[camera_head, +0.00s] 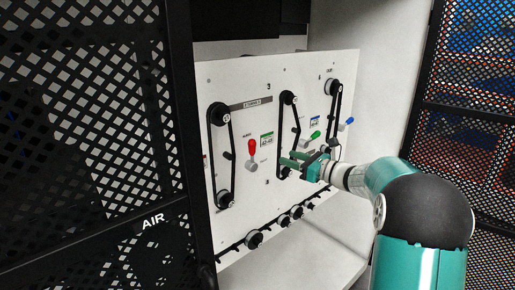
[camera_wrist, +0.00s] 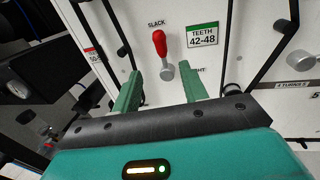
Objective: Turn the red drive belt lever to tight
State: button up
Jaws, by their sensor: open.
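The red drive belt lever (camera_head: 252,148) is on the white panel, left of my gripper in the head view. In the wrist view the lever (camera_wrist: 159,43) has its red knob up, near the SLACK label (camera_wrist: 156,23), and its grey hub (camera_wrist: 167,73) below. My gripper (camera_head: 292,158) is open and empty in front of the panel. In the wrist view its green fingers (camera_wrist: 161,82) stand left and right, below the red knob, with the hub between them in the picture; I see no contact. The right finger partly hides a label ending in "HT".
A green TEETH 42-48 label (camera_wrist: 202,36) is right of the lever. Black belts on pulleys (camera_head: 221,150) run beside it, and a green lever (camera_head: 315,135) and blue lever (camera_head: 347,123) sit farther right. A black mesh door (camera_head: 90,120) stands at the left.

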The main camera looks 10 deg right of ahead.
aim_at(252, 155)
jog(key=x, duration=1.3)
jog(key=shift+w+a, duration=0.25)
jog(key=shift+a, duration=0.05)
grip_shut()
